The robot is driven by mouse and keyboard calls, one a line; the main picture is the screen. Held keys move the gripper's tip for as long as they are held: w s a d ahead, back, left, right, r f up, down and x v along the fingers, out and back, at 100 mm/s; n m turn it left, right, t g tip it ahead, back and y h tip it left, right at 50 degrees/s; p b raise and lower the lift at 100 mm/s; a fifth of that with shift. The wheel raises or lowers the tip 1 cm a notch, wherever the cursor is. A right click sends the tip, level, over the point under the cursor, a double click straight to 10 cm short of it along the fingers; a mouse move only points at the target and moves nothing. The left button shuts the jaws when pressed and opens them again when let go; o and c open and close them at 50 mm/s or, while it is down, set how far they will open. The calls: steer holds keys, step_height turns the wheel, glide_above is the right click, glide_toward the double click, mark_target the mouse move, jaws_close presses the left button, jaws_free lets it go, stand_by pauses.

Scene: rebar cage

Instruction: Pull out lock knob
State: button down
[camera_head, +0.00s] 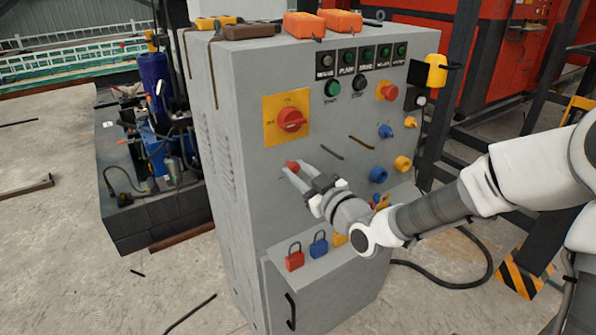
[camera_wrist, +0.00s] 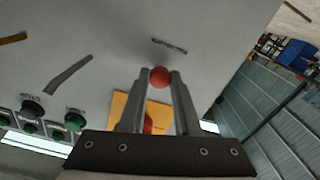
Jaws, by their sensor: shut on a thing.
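The lock knob is a small red round knob (camera_head: 292,165) on the front of the grey control cabinet (camera_head: 240,130), below the red rotary switch. In the wrist view the red knob (camera_wrist: 160,77) sits between my two fingertips, close to the panel face. My gripper (camera_head: 290,170) reaches in from the right and is shut on the knob; in the wrist view my gripper (camera_wrist: 160,82) has a finger touching each side of it. The knob's shaft is hidden, so I cannot tell how far it stands out.
A red rotary switch (camera_head: 291,120) on a yellow plate is just above my gripper. Blue and yellow knobs (camera_head: 378,174) stick out to the right. Orange boxes (camera_head: 336,21) lie on top of the cabinet.

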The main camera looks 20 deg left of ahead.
steer(key=shift+v, duration=1)
steer(key=c, duration=0.6)
jaws_free()
steer(key=shift+d, duration=0.1)
steer(key=shift+s, duration=0.1)
